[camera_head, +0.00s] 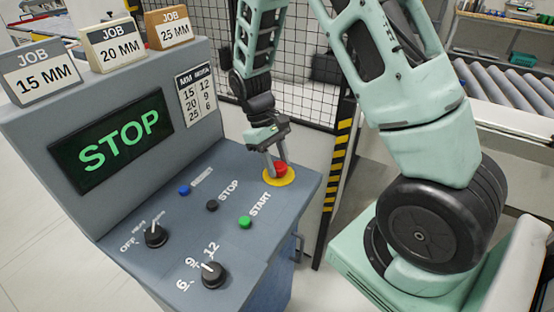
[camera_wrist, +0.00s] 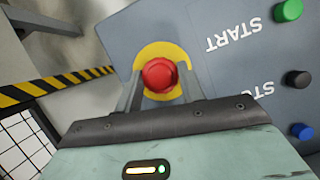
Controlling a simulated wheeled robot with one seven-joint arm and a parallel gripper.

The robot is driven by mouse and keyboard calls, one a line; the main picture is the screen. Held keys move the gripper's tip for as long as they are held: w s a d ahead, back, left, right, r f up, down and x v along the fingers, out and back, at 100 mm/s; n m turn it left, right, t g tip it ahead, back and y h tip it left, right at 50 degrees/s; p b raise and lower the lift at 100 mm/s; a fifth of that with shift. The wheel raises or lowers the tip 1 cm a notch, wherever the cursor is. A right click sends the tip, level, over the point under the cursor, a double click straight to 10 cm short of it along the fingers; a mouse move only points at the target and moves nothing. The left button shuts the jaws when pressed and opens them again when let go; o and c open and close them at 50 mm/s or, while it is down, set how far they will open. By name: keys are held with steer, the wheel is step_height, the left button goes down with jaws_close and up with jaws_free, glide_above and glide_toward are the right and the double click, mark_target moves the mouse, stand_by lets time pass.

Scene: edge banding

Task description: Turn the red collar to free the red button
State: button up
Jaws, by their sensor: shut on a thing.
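The red button (camera_head: 280,168) sits on a round yellow plate (camera_head: 268,181) at the right end of the sloped grey control panel (camera_head: 130,222). In the wrist view the red button (camera_wrist: 160,75) is centred over the yellow plate (camera_wrist: 182,53). My gripper (camera_head: 276,165) reaches down to it from above. In the wrist view my gripper (camera_wrist: 160,84) has one finger on each side of the red part, shut on it. A separate collar cannot be told apart from the button. The display (camera_head: 115,140) reads STOP in green.
On the panel are a green START button (camera_head: 244,222), a black STOP button (camera_head: 212,206), a blue button (camera_head: 184,190) and two black knobs (camera_head: 156,236) (camera_head: 213,275). Job signs (camera_head: 112,44) stand on top. A mesh fence (camera_head: 300,85) and striped post (camera_head: 340,165) stand close behind.

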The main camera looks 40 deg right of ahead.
stand_by(0.3)
steer(key=o, duration=1)
steer(key=shift+w, duration=0.1)
steer(key=b+v, duration=0.2)
steer(key=v, duration=1.5)
steer(key=shift+r+b, duration=0.2)
steer(key=shift+b, duration=0.2)
